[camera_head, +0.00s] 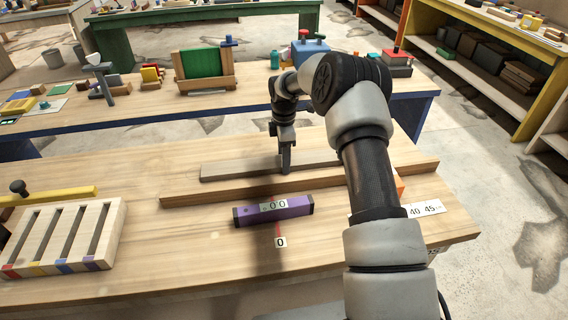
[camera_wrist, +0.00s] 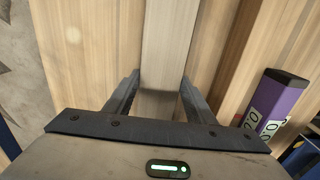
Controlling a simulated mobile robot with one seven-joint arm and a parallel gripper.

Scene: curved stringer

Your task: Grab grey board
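The grey board (camera_head: 230,169) is a long, flat, greyish-brown strip lying on the wooden workbench, behind a longer brown strip. In the wrist view the board (camera_wrist: 170,45) runs up the picture from between the fingers. My gripper (camera_head: 286,165) is over the board, right of its middle, pointing down. In the wrist view my gripper (camera_wrist: 161,76) has its two dark fingers spread, one at each long side of the board. Whether the fingers touch the board is hard to tell. Part of the board is hidden behind the gripper.
The brown wooden strip (camera_head: 190,198) lies just in front of the board. A purple block (camera_head: 273,210) with number labels sits nearer. A slotted wooden rack (camera_head: 70,236) and a yellow bar (camera_head: 60,196) are at left. Another workbench (camera_head: 160,112) with tools stands behind.

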